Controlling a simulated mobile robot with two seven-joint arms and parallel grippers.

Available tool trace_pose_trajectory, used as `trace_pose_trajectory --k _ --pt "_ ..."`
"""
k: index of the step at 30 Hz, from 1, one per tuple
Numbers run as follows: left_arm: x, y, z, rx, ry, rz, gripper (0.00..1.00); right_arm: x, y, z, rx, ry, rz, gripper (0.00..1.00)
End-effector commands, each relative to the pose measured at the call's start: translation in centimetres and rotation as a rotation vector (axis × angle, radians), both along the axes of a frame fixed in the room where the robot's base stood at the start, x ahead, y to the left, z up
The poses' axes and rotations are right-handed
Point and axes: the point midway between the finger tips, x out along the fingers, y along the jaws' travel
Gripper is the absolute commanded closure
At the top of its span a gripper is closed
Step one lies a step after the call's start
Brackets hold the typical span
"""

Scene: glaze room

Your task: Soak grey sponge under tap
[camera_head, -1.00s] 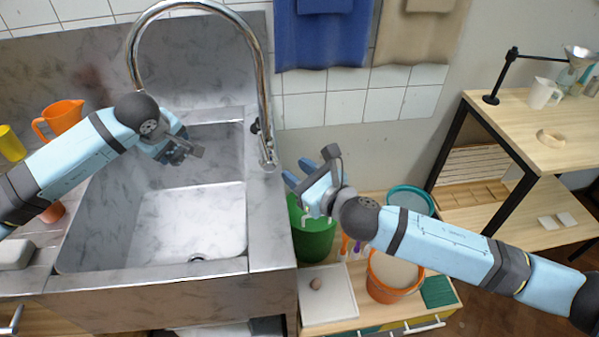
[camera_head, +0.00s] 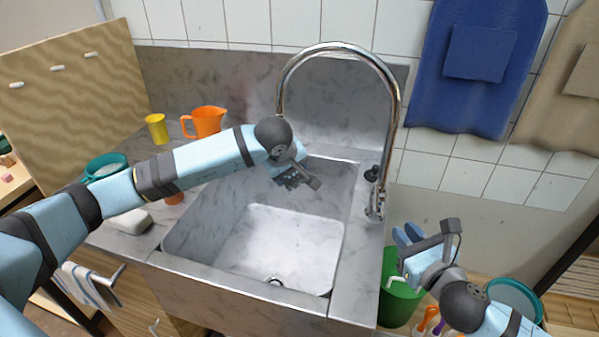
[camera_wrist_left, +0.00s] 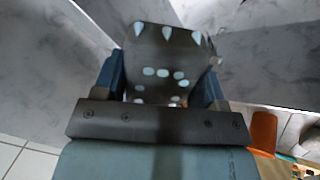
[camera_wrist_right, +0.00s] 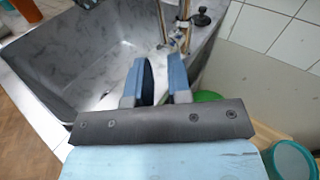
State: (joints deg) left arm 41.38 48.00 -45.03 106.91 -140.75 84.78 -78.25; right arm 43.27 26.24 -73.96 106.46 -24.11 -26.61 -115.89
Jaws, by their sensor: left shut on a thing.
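My left gripper (camera_head: 296,180) is inside the grey marbled sink (camera_head: 192,232), below the mouth of the curved chrome tap (camera_head: 394,100). In the left wrist view the left gripper (camera_wrist_left: 164,85) is shut on a dark grey block, the grey sponge (camera_wrist_left: 165,50), with pale blue spots and drop shapes on its face. The sponge is mostly hidden in the head view. No water stream is clear from the tap. My right gripper (camera_head: 405,240) is open and empty, right of the tap base; its spread blue fingers also show in the right wrist view (camera_wrist_right: 162,80).
An orange jug (camera_head: 207,121) and a yellow cup (camera_head: 157,128) stand on the counter left of the sink. A white block (camera_head: 130,220) lies near the front. A green bucket (camera_head: 398,302) sits below the right gripper. Blue cloth (camera_head: 470,75) hangs on the wall.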

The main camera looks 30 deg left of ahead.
Motion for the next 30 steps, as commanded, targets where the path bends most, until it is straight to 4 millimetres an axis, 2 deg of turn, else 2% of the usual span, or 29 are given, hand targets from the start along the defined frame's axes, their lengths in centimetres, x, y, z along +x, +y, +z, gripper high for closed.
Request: trace_pose_trajectory --k 1,2,5,8,12,15,18,22,24,26,30 --pt "0.0 0.0 0.0 0.000 0.000 0.000 0.54 0.0 0.4 0.3 0.001 -0.014 0.013 0.93" --pt "0.0 0.0 0.0 0.000 0.000 0.000 0.54 -0.1 0.7 0.6 0.001 -0.027 0.026 1.00" --pt "0.0 0.0 0.0 0.000 0.000 0.000 0.54 -0.5 2.8 2.2 0.001 -0.112 0.111 1.00" --pt "0.0 0.0 0.0 0.000 0.000 0.000 0.54 -1.8 6.3 4.6 -0.016 -0.259 0.265 1.00" --pt "0.0 0.0 0.0 0.000 0.000 0.000 0.54 -5.1 11.8 7.3 -0.104 -0.524 0.569 1.00" --pt "0.0 0.0 0.0 0.000 0.000 0.000 0.54 -7.7 14.9 7.6 -0.216 -0.694 0.791 1.00" --pt "0.0 0.0 0.0 0.000 0.000 0.000 0.54 -9.8 17.0 6.9 -0.367 -0.843 1.008 1.00" --pt "0.0 0.0 0.0 0.000 0.000 0.000 0.54 -11.1 18.5 5.1 -0.632 -1.001 1.273 1.00" --pt "0.0 0.0 0.0 0.000 0.000 0.000 0.54 -10.8 18.6 4.1 -0.807 -1.062 1.398 1.00" --pt "0.0 0.0 0.0 0.000 0.000 0.000 0.54 -10.1 18.5 3.4 -0.974 -1.099 1.495 1.00" --pt "0.0 0.0 0.0 0.000 0.000 0.000 0.54 -7.1 17.5 3.1 -1.421 -1.128 1.657 1.00"
